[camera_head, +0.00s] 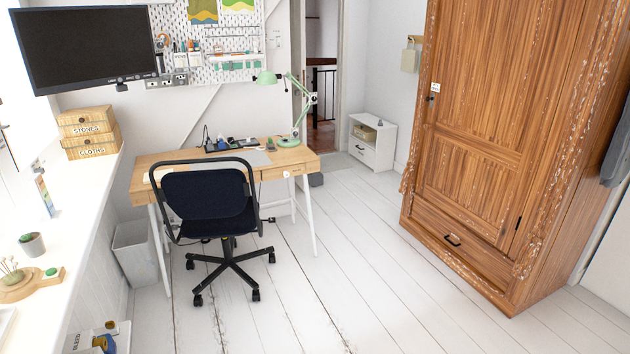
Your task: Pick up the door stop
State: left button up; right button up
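I cannot clearly make out a door stop. Neither of my grippers is in the head view.
A wooden desk (148,187) with a green lamp (290,141) stands ahead, a dark swivel chair (210,200) before it. A large wooden wardrobe (480,130) stands right, a white cabinet (372,152) at the back. A bin (135,255) stands left. White floorboards between desk and wardrobe are clear.

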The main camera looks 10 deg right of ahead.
aim_at(315, 179)
jog(key=i+l+z, duration=0.7)
jog(key=i, duration=0.3)
jog(key=i+l, duration=0.15)
jog(key=i, duration=0.4)
jog(key=i+l, duration=0.1)
jog(key=i, duration=0.4)
jog(key=i+l, duration=0.15)
jog(key=i, duration=0.4)
jog(key=i+u, duration=0.15)
jog(key=i, duration=0.7)
jog(key=i+u, duration=0.1)
jog(key=i, duration=0.75)
jog(key=i+l+u, duration=0.15)
jog(key=i, duration=0.7)
jog(key=l, duration=0.1)
